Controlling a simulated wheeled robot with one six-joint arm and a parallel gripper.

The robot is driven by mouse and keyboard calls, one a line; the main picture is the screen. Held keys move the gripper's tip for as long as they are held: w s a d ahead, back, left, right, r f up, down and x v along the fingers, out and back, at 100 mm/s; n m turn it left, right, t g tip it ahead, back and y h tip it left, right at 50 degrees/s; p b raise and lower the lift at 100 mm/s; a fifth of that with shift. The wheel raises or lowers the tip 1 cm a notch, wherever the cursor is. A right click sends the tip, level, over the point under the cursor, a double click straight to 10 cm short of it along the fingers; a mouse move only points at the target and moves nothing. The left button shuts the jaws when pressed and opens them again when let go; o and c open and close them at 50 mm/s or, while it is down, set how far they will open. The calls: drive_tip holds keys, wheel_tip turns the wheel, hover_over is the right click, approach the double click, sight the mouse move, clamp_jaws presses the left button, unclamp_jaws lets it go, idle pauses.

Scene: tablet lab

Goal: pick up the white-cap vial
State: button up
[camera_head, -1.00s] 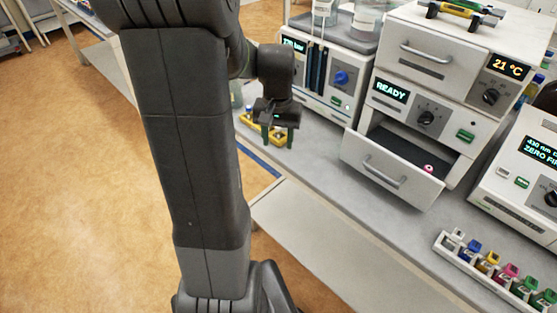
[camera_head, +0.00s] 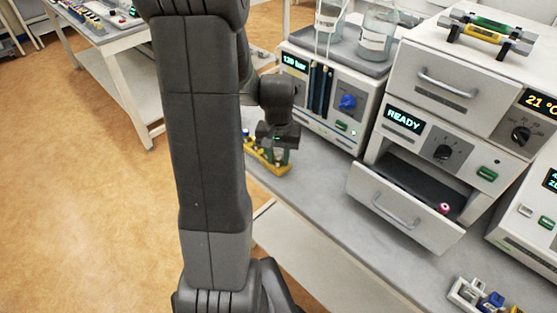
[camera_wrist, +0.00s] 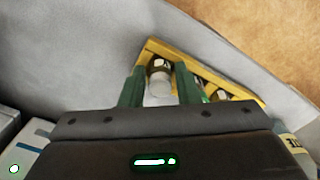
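A vial with a white cap (camera_wrist: 159,87) stands in a yellow rack (camera_wrist: 232,84) in the wrist view. My gripper (camera_wrist: 159,92) has its two green fingers on either side of this vial, with a small gap showing beside it. The fingers look open and not closed on it. In the head view my gripper (camera_head: 273,158) is low over the yellow rack (camera_head: 262,165) on the bench; the white cap cannot be made out there.
An open drawer (camera_head: 392,215) with a pink-capped item (camera_head: 444,208) juts out right of my gripper. A pump unit (camera_head: 330,98) with bottles stands behind. A white rack (camera_head: 466,294) of coloured vials is at lower right. The bench between is clear.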

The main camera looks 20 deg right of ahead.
sight(279, 155)
clamp_jaws()
drive_tip(key=shift+r, duration=0.1)
wheel_tip(279, 155, up, 10)
drive_tip(key=shift+f+b, duration=0.1)
drive_tip(key=shift+b, duration=0.2)
drive_tip(key=shift+s, duration=0.1)
